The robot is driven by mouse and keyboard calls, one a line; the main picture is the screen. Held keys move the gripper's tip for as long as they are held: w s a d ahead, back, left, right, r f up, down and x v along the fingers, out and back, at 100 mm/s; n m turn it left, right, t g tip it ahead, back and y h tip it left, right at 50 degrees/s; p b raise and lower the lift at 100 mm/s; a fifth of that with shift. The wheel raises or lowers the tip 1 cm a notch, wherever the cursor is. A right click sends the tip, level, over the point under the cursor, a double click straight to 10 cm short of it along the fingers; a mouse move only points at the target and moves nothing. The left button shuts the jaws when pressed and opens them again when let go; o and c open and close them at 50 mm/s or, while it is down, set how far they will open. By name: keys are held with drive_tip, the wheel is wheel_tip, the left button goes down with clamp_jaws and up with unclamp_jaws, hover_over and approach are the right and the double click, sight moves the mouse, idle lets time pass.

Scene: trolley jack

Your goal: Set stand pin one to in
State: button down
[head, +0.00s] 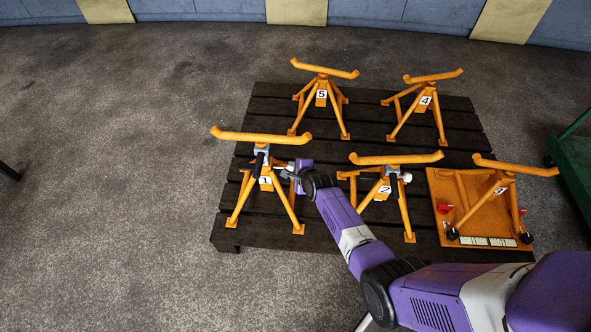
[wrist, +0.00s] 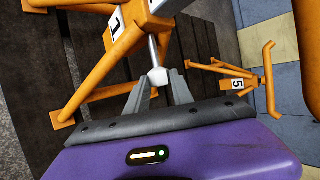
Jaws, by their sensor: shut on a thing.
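Orange stand one (head: 265,181), with a "1" label, stands upright at the front left of the dark slatted platform. It also shows in the wrist view (wrist: 130,33), turned on its side. Its stand pin (wrist: 154,62) is a silver rod with a pale knob, running to the stand's post. My gripper (wrist: 157,78) is shut on the knob end of this pin. In the head view my gripper (head: 288,172) is at the right side of stand one's post. How deep the pin sits in the post cannot be told.
Stand two (head: 385,188), with a pale knob, is right of my arm. Stand five (head: 321,95) and stand four (head: 424,102) are behind. Stand three (head: 499,190) is on an orange base at right, near a green cart (head: 575,155).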

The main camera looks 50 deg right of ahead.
drive_tip(key=shift+w+a, duration=0.85)
drive_tip(key=shift+w, duration=0.15)
drive_tip(key=c, duration=1.1)
unclamp_jaws()
drive_tip(key=p+v, duration=0.5)
drive_tip(key=v, duration=0.2)
drive_tip(key=shift+s+r, duration=0.25)
drive_tip(key=shift+a, duration=0.15)
